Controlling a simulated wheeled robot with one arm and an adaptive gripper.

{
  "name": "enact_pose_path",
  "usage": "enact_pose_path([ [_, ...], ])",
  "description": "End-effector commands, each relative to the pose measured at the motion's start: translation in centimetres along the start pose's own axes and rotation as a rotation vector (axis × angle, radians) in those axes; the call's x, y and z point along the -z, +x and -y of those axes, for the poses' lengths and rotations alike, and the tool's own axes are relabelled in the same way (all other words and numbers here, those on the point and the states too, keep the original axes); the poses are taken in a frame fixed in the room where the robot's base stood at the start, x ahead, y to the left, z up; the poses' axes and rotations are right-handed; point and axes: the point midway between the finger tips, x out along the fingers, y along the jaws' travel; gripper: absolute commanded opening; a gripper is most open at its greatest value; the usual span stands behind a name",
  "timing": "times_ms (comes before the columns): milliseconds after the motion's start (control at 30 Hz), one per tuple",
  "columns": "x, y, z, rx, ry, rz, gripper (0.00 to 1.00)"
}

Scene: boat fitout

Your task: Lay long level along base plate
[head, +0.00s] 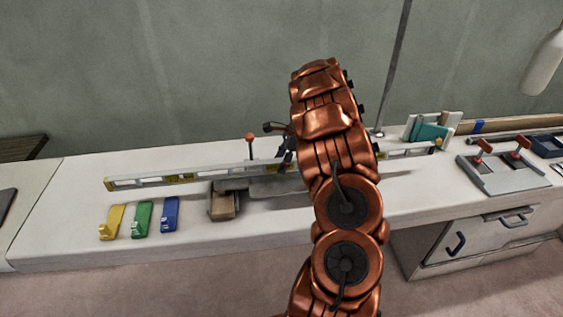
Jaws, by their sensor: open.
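The long level (150,182) is a silver bar with yellow inserts. It runs left to right along the worktop, and my arm hides part of its right half; its right end shows past the arm. My gripper (286,153) is dark and mostly hidden beside my copper arm. It is at the level's middle and open; I cannot tell whether its fingers touch the level. A grey flat piece (268,187), perhaps the base plate, lies just in front of the level, partly hidden by my arm. I cannot tell whether the level rests on anything.
Yellow (112,222), green (142,219) and blue (170,214) tools lie at the front left. A brown block (222,206) sits beside the grey piece. A red-knobbed pin (250,146) stands behind the level. A grey tray with red-handled clamps (502,172) is at right.

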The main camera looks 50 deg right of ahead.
Motion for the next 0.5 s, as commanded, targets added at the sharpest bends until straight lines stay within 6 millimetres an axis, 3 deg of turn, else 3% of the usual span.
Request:
enact_pose_path([
  [167, -0.1, -2.2, 0.1, 0.002, 0.000, 0.002, 0.54],
  [500, -0.1, -8.7, 0.2, 0.006, -0.002, 0.000, 0.54],
])
